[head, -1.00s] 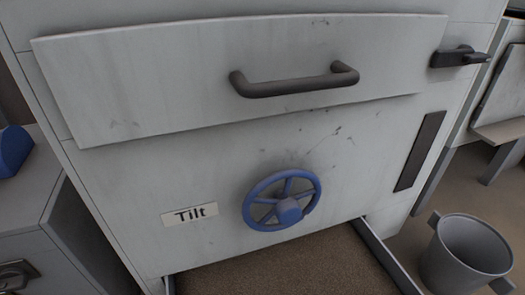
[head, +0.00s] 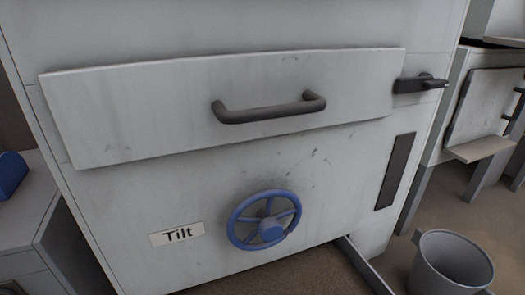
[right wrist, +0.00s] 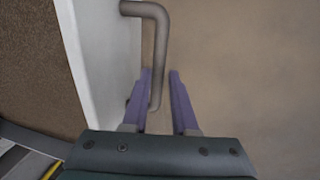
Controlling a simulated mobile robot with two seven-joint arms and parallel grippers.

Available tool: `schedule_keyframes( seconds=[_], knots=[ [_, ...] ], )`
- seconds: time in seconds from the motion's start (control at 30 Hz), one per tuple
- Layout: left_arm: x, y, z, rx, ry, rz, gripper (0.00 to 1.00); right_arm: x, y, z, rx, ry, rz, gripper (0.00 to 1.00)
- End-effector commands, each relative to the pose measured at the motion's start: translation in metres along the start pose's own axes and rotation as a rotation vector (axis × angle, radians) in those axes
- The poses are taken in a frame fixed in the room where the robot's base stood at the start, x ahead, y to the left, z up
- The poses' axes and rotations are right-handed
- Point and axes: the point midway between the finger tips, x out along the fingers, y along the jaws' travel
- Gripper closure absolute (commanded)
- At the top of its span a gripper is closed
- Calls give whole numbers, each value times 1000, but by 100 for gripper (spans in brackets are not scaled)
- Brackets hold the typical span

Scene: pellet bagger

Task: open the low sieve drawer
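The low sieve drawer shows at the bottom of the head view as a brown speckled bed (head: 285,277) with a grey side wall (head: 362,265), standing out from the machine below the blue handwheel. Its front edge is out of that view. In the right wrist view, the brown bed (right wrist: 35,60) lies behind a white front panel (right wrist: 95,60) with a grey bar handle (right wrist: 160,45). My right gripper (right wrist: 160,75) is open, its purple fingers on either side of the handle's bar. I cannot tell whether they touch it. My left gripper is not in view.
Above the drawer are the blue handwheel (head: 265,219), a "Tilt" label (head: 177,234) and a wide panel (head: 160,110) with a dark handle (head: 268,110). A dark latch (head: 420,84) is at upper right. A grey bucket (head: 451,262) stands on the floor at right.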

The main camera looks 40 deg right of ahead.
Motion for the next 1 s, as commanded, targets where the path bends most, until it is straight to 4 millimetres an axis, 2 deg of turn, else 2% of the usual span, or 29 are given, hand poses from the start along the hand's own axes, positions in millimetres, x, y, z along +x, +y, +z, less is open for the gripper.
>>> schedule_keyframes(
  seconds=[0.03,0.2,0.47,0.57,0.8,1.0],
  knots=[
    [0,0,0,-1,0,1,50,0,0,0,0,0,0,67],
    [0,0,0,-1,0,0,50,0,1,-1,0,2,3,51],
    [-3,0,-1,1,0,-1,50,-3,2,-1,0,4,4,51],
    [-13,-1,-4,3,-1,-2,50,-15,3,-1,0,4,4,51],
    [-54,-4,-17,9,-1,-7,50,-63,3,-1,-2,3,3,51],
    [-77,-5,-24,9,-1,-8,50,-92,2,0,-1,3,3,51]
  ],
)
